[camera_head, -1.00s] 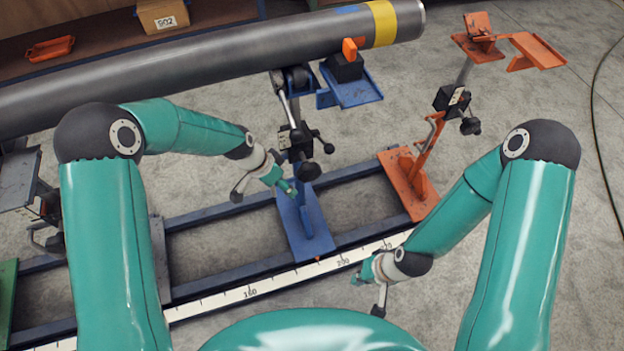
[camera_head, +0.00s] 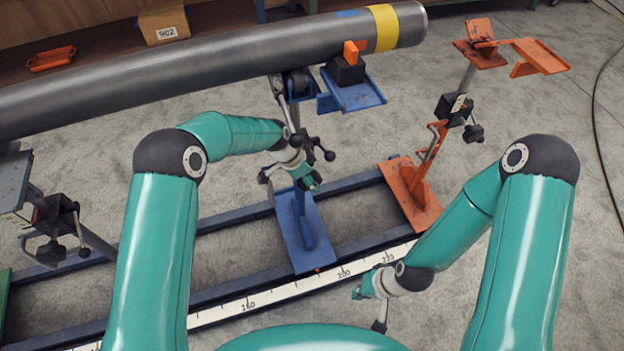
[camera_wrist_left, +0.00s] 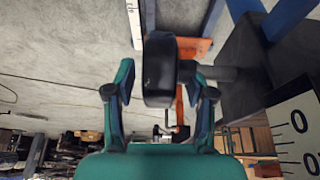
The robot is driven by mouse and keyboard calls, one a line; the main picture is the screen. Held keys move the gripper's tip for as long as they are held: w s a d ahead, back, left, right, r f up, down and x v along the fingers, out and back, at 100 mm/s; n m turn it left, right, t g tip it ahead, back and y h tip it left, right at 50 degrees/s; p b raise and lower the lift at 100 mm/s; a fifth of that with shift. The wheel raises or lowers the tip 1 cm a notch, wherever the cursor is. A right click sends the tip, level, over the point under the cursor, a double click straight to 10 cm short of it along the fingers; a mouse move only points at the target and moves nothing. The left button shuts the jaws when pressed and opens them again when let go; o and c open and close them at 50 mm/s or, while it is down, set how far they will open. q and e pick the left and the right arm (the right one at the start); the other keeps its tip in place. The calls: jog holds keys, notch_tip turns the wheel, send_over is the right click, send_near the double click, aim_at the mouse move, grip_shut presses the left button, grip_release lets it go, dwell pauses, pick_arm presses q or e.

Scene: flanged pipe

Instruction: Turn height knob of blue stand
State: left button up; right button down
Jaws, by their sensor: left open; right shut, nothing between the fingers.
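The blue stand (camera_head: 302,232) stands on the rail and holds a roller under the grey pipe. Its dark clamp and several black knob ends (camera_head: 328,155) sit midway up the post. My left gripper (camera_head: 308,181) is at this clamp, in front of the post. In the left wrist view, a black rounded knob (camera_wrist_left: 159,70) on a short shaft lies between the open fingers of my left gripper (camera_wrist_left: 162,98). A gap shows on the left finger's side; contact on the right cannot be told. My right gripper (camera_head: 366,288) is shut and empty, low near the ruler.
The grey pipe (camera_head: 190,75) runs above the stands. The orange stand (camera_head: 410,195) is to the right, and another stand is at the far left. A white ruler (camera_head: 270,298) lies along the front rail.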

pick_arm(q)
jog(key=shift+w+d+f, duration=0.1)
jog(key=shift+d+f, duration=0.15)
jog(key=shift+f, duration=0.45)
grip_shut()
jog(key=shift+f+b, duration=0.1)
jog(key=shift+b, duration=0.25)
jog(key=t+h+b, duration=0.1)
jog(key=h+b, duration=0.2)
jog(key=b, duration=1.1)
jog(key=t+h+b, duration=0.1)
jog(key=h+b, duration=0.2)
jog(key=b, duration=1.1)
jog(key=shift+a+b, duration=0.1)
jog(key=shift+b, duration=0.3)
jog(key=shift+r+h+b, duration=0.2)
jog(key=shift+h+b, duration=0.1)
jog(key=shift+b, duration=0.45)
jog(key=shift+r, duration=0.1)
